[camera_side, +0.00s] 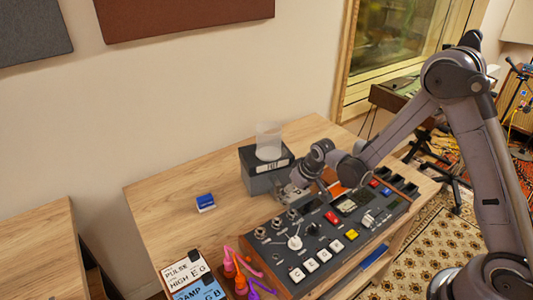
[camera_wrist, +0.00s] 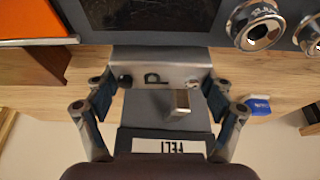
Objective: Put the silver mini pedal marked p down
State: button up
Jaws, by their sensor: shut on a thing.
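The silver mini pedal (camera_wrist: 178,70) is marked with a dark P in the wrist view. It lies between the two fingers of my gripper (camera_wrist: 162,88), which is shut on its sides. A small square metal piece sticks up from its face. In the side view my gripper (camera_side: 291,192) is low between the dark box and the big grey console, and the pedal is mostly hidden there. I cannot tell whether the pedal touches the table.
A dark box labelled FELT (camera_wrist: 168,146), with a clear cylinder (camera_side: 268,141) on it, stands close behind. The grey knobbed console (camera_side: 325,235) fills the front. A small blue item (camera_side: 205,202) lies left, with bare wooden table (camera_side: 160,205) around it. Label boxes (camera_side: 187,270) and coloured plugs stand front left.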

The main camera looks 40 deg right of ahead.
aim_at(294, 191)
notch_tip(294, 191, up, 8)
jog(key=shift+r, duration=0.1)
notch_tip(294, 191, up, 6)
jog(key=w+d, duration=0.4)
jog(key=d, duration=1.1)
jog(key=w+d, duration=0.4)
jog(key=d, duration=1.2)
jog(key=w+a+f, duration=0.2)
jog(key=w+f, duration=0.1)
jog(key=f, duration=0.1)
jog(key=w+a+f, duration=0.3)
jog(key=f, duration=0.1)
jog(key=w+a+f, duration=0.2)
jog(key=a+f, duration=0.1)
jog(key=f, duration=0.1)
jog(key=shift+w+f, duration=0.1)
jog(key=shift+w, duration=0.3)
jog(key=shift+f, duration=2.05)
